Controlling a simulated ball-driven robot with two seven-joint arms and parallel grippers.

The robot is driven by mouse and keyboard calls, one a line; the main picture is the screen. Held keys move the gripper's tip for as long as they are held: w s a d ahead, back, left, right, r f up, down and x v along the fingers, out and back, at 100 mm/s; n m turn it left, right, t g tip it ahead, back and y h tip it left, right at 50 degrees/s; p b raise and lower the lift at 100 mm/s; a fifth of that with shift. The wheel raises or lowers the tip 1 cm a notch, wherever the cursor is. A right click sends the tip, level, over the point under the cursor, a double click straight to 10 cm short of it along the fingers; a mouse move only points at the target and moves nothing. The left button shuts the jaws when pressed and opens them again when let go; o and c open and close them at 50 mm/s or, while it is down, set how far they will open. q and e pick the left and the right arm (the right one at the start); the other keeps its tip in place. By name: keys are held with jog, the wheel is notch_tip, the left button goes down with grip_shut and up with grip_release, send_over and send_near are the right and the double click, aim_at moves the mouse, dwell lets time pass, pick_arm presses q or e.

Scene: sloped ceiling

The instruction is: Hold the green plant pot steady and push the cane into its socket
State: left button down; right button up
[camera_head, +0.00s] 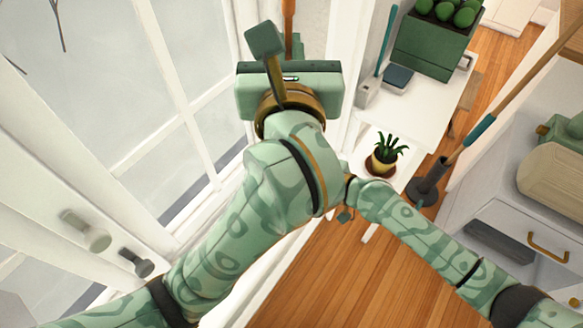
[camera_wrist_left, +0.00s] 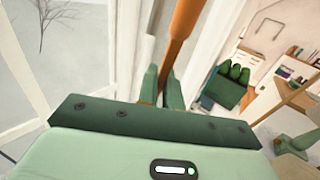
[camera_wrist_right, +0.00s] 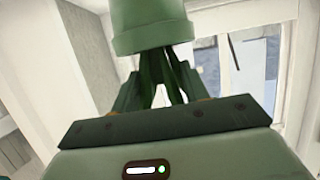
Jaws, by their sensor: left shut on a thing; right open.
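My left gripper (camera_head: 292,47) is shut on the orange-brown cane (camera_head: 288,16) at the top of the head view. In the left wrist view, the cane (camera_wrist_left: 183,25) runs up from between the fingers (camera_wrist_left: 163,85); its far end is out of frame. My right gripper (camera_wrist_right: 160,80) is open; in the head view, my left arm hides most of it. In the right wrist view, a pale green rimmed cylinder (camera_wrist_right: 148,22), perhaps the green plant pot, is just beyond the fingertips. Dark green strips show between the fingers. I cannot tell whether they touch. The socket is not clearly visible.
A dark stand (camera_head: 424,192) with a long pole is on the floor. White-framed windows line the left; wooden floor (camera_head: 335,275) shows below.

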jog(key=shift+x, duration=1.55)
grip_shut()
pick_arm(q)
jog(key=shift+f, duration=0.1)
jog(key=w+f+g, duration=0.1)
jog(key=f, duration=0.3)
jog(key=w+f+m+g+h, duration=0.1)
jog(key=w+f, duration=0.1)
jog(key=f, duration=0.2)
jog(key=w+f+g, duration=0.2)
jog(key=f, duration=0.1)
jog(key=shift+f+h, duration=0.4)
